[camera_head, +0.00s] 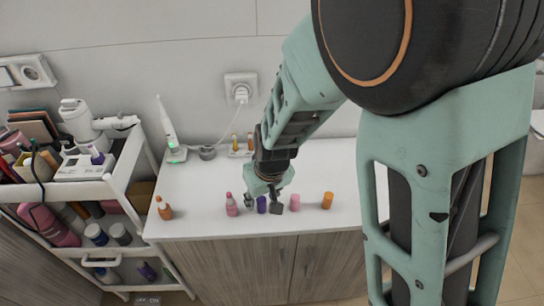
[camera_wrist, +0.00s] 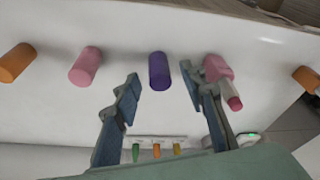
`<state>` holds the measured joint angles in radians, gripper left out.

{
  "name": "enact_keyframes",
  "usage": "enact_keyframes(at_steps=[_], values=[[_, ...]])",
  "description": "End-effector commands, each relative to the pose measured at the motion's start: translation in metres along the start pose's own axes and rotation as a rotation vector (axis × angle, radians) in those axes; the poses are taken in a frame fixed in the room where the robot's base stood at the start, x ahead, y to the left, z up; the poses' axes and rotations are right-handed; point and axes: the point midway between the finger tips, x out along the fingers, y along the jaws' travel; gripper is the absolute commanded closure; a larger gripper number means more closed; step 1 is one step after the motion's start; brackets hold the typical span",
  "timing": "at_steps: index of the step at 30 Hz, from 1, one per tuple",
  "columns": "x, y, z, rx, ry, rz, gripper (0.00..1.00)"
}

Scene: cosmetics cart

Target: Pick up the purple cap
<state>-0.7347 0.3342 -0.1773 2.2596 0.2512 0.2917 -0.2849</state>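The purple cap (camera_head: 262,204) stands on the white counter (camera_head: 185,200) in a row with other cosmetics. In the wrist view the purple cap (camera_wrist: 159,71) lies ahead of the gap between my fingers, with clear space on each side. My gripper (camera_head: 263,200) is open and empty, low over the counter at the cap. In the wrist view my gripper (camera_wrist: 160,88) has its right finger close to the pink bottle (camera_wrist: 218,70). I cannot tell whether that finger touches the bottle.
A pink bottle (camera_head: 231,205) stands left of the cap, and a pink cap (camera_head: 295,202) and orange cap (camera_head: 327,200) to its right. An orange bottle (camera_head: 164,208) is further left. A toothbrush (camera_head: 168,125) on its charger stands at the back. A loaded cart (camera_head: 130,160) is at left.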

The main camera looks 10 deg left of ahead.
Motion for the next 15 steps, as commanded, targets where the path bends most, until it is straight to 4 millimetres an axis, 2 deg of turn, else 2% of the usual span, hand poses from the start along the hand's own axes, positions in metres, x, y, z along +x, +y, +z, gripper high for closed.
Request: enact_keyframes(at_steps=[4, 12, 15], values=[[0.0132, 0.0003, -0.0002, 0.001, 0.0, 0.001, 0.62], [0.0154, 0.0003, -0.0009, 0.0, 0.003, 0.001, 0.62], [0.0153, 0.0002, -0.0009, 0.0, 0.003, 0.001, 0.7]])
